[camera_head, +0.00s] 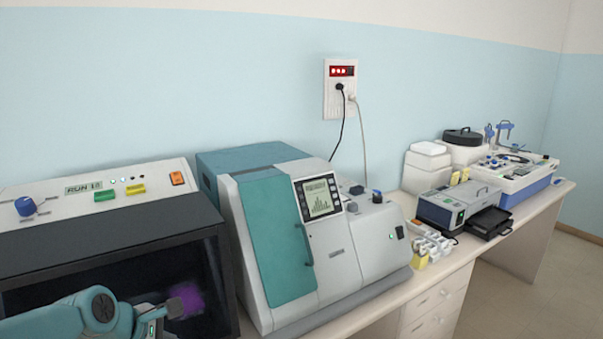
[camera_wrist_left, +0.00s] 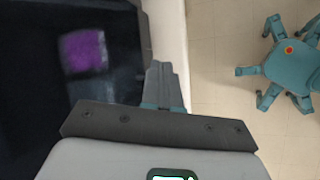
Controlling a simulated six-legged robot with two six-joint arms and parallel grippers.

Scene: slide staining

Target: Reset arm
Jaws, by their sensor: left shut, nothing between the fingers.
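My left arm comes in at the bottom left of the head view, in front of a dark-fronted machine (camera_head: 110,240). My left gripper (camera_head: 172,308) is at the machine's lower right and is partly cut off by the frame's edge. In the left wrist view the left gripper's fingers (camera_wrist_left: 163,82) are together with nothing between them. They are over the bench's pale edge (camera_wrist_left: 166,30). A blurred purple patch (camera_wrist_left: 83,51) shows in the machine's dark front, left of the fingers and apart from them. My right gripper is in neither view.
A teal and white machine (camera_head: 275,240) with a screen stands right of the dark-fronted one. Farther right along the bench are a grey device (camera_head: 455,205), a black tray (camera_head: 489,223) and white containers (camera_head: 428,160).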

